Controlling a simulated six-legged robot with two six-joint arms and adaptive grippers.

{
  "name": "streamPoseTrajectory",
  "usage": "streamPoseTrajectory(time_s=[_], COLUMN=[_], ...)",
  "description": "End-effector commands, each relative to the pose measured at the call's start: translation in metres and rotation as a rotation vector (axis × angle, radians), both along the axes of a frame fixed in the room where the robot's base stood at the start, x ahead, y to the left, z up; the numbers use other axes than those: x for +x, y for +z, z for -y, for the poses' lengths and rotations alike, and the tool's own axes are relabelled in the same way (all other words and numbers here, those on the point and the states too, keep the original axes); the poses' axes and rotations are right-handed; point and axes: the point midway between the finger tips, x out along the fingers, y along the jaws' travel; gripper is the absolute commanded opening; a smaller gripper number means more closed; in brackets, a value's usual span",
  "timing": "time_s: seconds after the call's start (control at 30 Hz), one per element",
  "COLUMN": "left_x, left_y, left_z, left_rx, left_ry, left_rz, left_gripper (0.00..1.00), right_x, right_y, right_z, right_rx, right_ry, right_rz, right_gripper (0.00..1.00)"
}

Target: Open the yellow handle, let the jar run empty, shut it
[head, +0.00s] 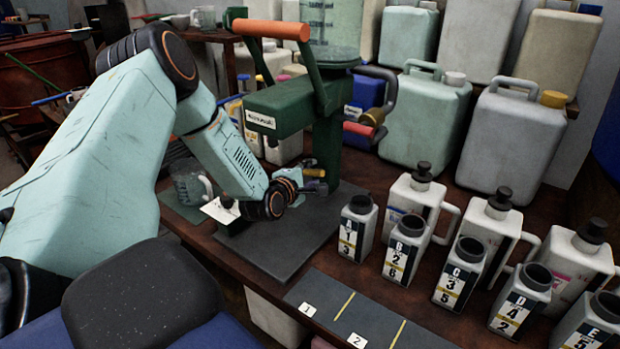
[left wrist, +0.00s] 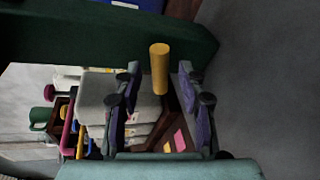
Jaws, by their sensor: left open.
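A green dispenser (head: 327,140) stands on a dark base plate, with a clear graduated jar (head: 335,22) on top. I cannot tell how much is in the jar. The small yellow handle (head: 304,163) is low on the dispenser's front; in the left wrist view it is a yellow cylinder (left wrist: 159,62) in front of the green body. My left gripper (head: 314,182) is right at it, open, and in the left wrist view its purple-padded fingers (left wrist: 159,90) lie either side of the handle's line. Whether they touch it cannot be told. My right gripper is not in view.
A glass mug (head: 188,188) stands left of the base plate, partly behind my arm. The dispenser also has an orange-gripped lever (head: 270,29) and a red-gripped crank (head: 358,129). Several labelled bottles (head: 404,250) stand at right, large canisters (head: 425,110) behind.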

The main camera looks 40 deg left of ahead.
Motion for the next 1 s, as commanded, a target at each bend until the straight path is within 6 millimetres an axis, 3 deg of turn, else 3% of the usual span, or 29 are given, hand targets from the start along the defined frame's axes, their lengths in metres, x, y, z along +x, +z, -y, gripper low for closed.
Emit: streamPoseTrajectory(time_s=[0.3,0.77,1.0], left_x=[0.0026,0.0025,0.0024], left_y=[-0.0002,0.0000,0.0000], left_z=[-0.0004,-0.0006,-0.0012], left_rx=[-0.001,0.000,0.000], left_ry=[0.000,0.000,0.002], left_rz=[0.000,0.001,0.001], left_gripper=[0.40,0.01,0.00], right_x=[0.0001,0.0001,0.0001], right_y=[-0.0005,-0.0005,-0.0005], right_z=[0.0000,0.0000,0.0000], right_rx=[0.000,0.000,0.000], right_ry=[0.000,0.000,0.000], right_rz=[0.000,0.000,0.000], right_gripper=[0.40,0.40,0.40])
